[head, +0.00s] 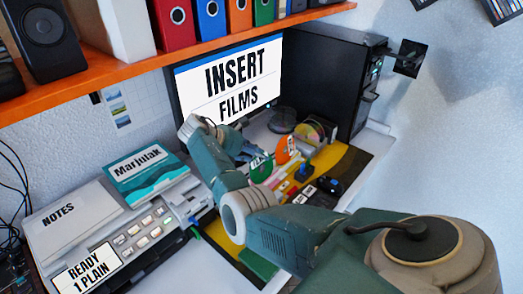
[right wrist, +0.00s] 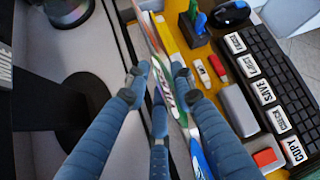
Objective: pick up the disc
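Discs with printed labels stand on the desk in the head view: a green disc (head: 262,167), an orange disc (head: 284,150) and a rainbow-shiny disc (head: 313,132). My right gripper comes down to the left of the green disc in the head view, its fingers mostly hidden there. In the right wrist view my right gripper (right wrist: 160,80) has its fingers spread around a lettered green-and-white disc (right wrist: 166,98) seen nearly edge-on. A gap shows between the fingertips, and I cannot tell whether any finger touches it. My left gripper is out of view.
A monitor (head: 228,82) and black computer tower (head: 325,78) stand behind. An orange shelf (head: 130,68) with binders hangs above. A printer (head: 140,225) with booklets is at left. A keyboard (right wrist: 270,88), mouse (right wrist: 231,12) and grey box (right wrist: 240,110) lie right of the fingers.

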